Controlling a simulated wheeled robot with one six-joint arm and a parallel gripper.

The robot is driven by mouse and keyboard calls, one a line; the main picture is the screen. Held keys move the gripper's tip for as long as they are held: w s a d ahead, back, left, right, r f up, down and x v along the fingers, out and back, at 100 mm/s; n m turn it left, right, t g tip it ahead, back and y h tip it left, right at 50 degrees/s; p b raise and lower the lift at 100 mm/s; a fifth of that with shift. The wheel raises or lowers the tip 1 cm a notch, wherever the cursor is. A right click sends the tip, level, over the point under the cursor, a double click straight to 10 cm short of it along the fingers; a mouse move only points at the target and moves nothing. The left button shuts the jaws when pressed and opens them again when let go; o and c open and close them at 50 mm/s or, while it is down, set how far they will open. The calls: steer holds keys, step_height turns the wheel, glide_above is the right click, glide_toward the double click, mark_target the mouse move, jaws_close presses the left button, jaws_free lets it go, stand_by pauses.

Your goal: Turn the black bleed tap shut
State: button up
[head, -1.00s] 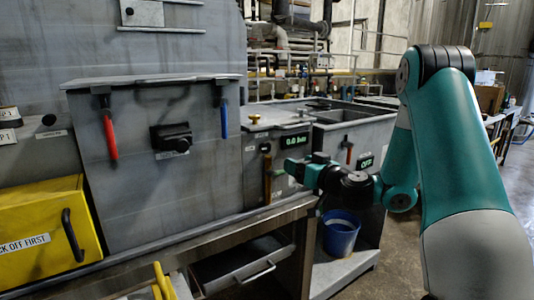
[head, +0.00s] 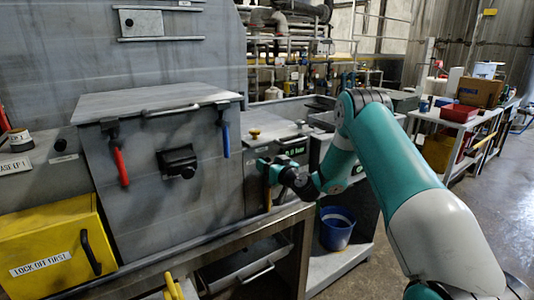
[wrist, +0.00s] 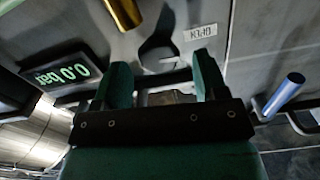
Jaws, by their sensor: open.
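The bleed tap, a dark round knob (wrist: 157,55) with a pale edge, is on the grey panel in the wrist view. It lies just beyond and between my fingertips. A small white label (wrist: 200,32) sits beside it, too blurred to read surely. My gripper (wrist: 162,74) is open, its two green fingers pointing at the panel with nothing held between them. I cannot tell whether the fingers touch the tap. In the head view my gripper (head: 262,167) is in front of the panel under the gauge, and it hides the tap there.
A green display (wrist: 55,76) reads 0.0 bar beside the tap. A brass-coloured cylinder (wrist: 124,12) and a blue handle (wrist: 284,92) are close by. The grey door (head: 150,200) has a red handle (head: 121,168). A yellow box (head: 50,240) stands left.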

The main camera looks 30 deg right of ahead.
steer(key=shift+w, duration=1.1)
steer(key=c, duration=0.8)
steer(key=shift+c, duration=0.2)
